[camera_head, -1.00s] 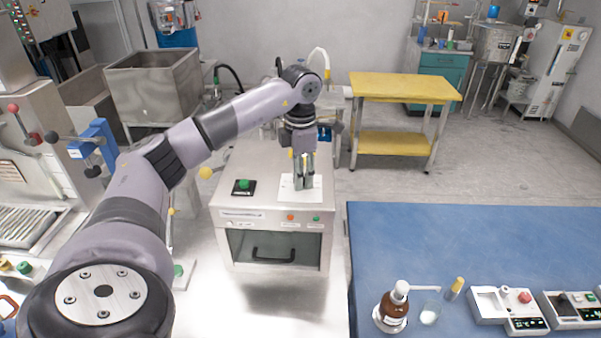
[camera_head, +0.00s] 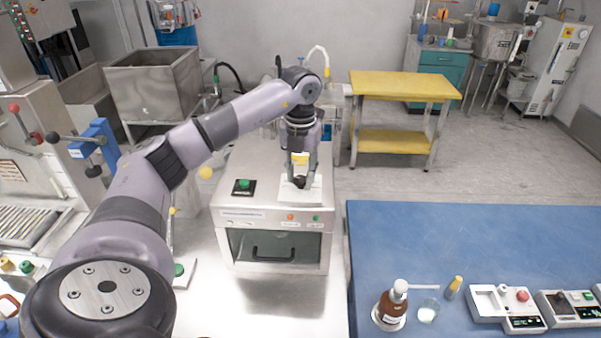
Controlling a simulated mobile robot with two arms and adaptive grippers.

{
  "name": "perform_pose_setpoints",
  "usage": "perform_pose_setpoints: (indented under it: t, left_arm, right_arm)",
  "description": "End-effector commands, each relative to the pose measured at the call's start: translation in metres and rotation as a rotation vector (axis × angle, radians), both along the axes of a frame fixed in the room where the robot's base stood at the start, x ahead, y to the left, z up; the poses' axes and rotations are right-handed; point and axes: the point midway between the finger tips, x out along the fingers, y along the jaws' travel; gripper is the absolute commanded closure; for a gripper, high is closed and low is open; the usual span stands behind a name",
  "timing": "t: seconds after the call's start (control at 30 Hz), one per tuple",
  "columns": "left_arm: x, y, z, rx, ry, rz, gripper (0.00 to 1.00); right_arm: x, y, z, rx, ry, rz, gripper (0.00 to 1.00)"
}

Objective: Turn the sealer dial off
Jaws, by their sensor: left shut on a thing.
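The sealer is a pale metal box (camera_head: 240,165) with a dark window and a black handle on its front. A small dark dial (camera_head: 299,183) sits on a white plate (camera_head: 312,193) on its top right. My left gripper (camera_head: 299,184) points down over the plate, with its two fingers on either side of the dial and shut on it. The fingers and wrist hide part of the dial, so its setting cannot be read. My right gripper is out of view.
A green button (camera_head: 243,184) stands on a black base left of the dial. Small orange and green buttons are on the front edge. A blue table (camera_head: 450,240) at the right holds a brown bottle (camera_head: 390,308) and small devices. A yellow cart (camera_head: 405,85) stands behind.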

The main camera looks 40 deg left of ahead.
Motion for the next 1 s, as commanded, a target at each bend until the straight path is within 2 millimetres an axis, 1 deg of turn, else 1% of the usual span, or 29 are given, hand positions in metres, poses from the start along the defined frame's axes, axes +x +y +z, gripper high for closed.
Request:
perform_pose_setpoints:
  t: [0.2,0.5,0.73,1.0]
  left_arm:
    - [0.0006,0.0005,0.0016,0.001,-0.003,0.191,0.97]
    - [0.0009,0.0005,0.0016,0.001,-0.004,0.384,0.97]
    - [0.0010,0.0005,0.0015,0.001,-0.004,0.459,0.97]
    - [0.0010,0.0005,0.0014,0.000,-0.004,0.483,0.97]
  right_arm:
    - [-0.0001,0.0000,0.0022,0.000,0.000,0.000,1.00]
    - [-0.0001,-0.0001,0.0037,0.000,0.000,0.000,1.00]
    - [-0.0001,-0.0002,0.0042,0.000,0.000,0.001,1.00]
    - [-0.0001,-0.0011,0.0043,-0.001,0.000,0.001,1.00]
